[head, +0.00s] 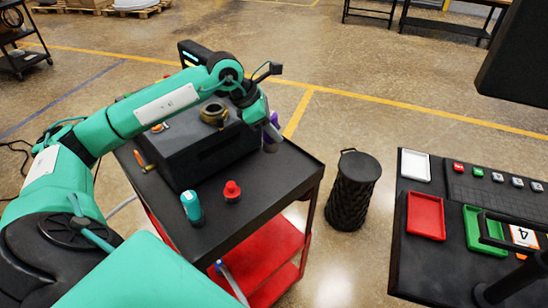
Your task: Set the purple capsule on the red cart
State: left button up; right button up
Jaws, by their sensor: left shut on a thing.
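My left gripper (268,140) is shut on the purple capsule (274,121), of which only a small purple part shows behind the fingers. The gripper points down near the far right edge of the red cart (285,179). The cart has a dark top and red lower shelves. I cannot tell whether the capsule touches the cart top. My right gripper is not in view.
A black box (205,150) with a brass ring (214,114) stands on the cart. A teal capsule (192,207) and a red knobbed piece (232,191) stand in front. A black bin (352,190) and a table with trays (425,216) are to the right.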

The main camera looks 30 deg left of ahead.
aim_at(273, 149)
pick_arm(q)
notch_tip(273, 149, down, 7)
jog(key=shift+f+p, duration=0.1)
jog(key=shift+p, duration=1)
notch_tip(273, 149, down, 4)
jog(key=shift+r+p, duration=0.1)
jog(key=shift+p, duration=0.75)
jog(key=shift+f, duration=0.35)
jog(key=shift+f, duration=0.1)
jog(key=o, duration=0.7)
jog(key=shift+f+b, duration=0.1)
jog(key=shift+b, duration=0.2)
jog(key=o, duration=0.5)
